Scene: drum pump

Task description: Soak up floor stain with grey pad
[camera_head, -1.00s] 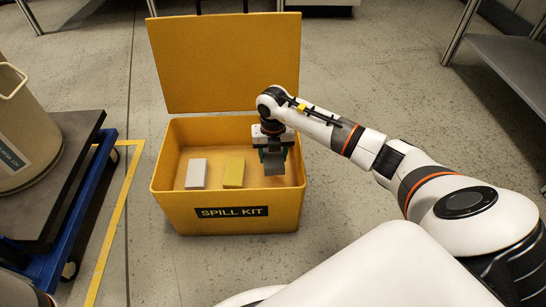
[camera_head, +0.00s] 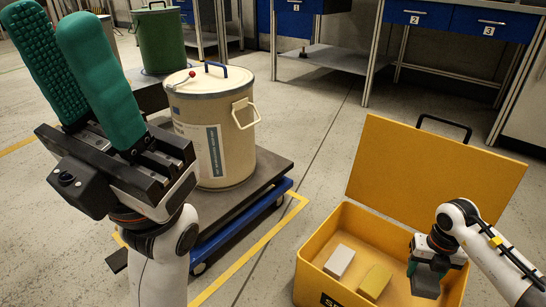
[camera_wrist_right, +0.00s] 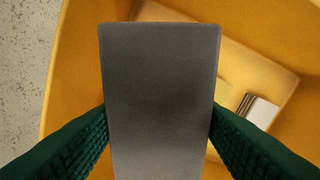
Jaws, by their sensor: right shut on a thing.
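The grey pad (camera_wrist_right: 160,90) is between the green fingers of my right gripper (camera_wrist_right: 160,130), which is shut on it. In the head view my right gripper (camera_head: 430,262) and the pad (camera_head: 425,285) are over the right part of the yellow spill kit box (camera_head: 325,235). My left gripper (camera_head: 55,20) is raised large at the upper left of the head view, its two green fingers apart and empty. No floor stain can be made out in these frames.
A white pad (camera_head: 340,261) and a yellow pad (camera_head: 375,281) lie in the box, whose lid (camera_head: 430,165) stands open. A beige drum (camera_head: 215,130) stands on a dark-topped blue trolley (camera_head: 265,170). Workbenches (camera_head: 335,60) line the back. Floor between trolley and box is clear.

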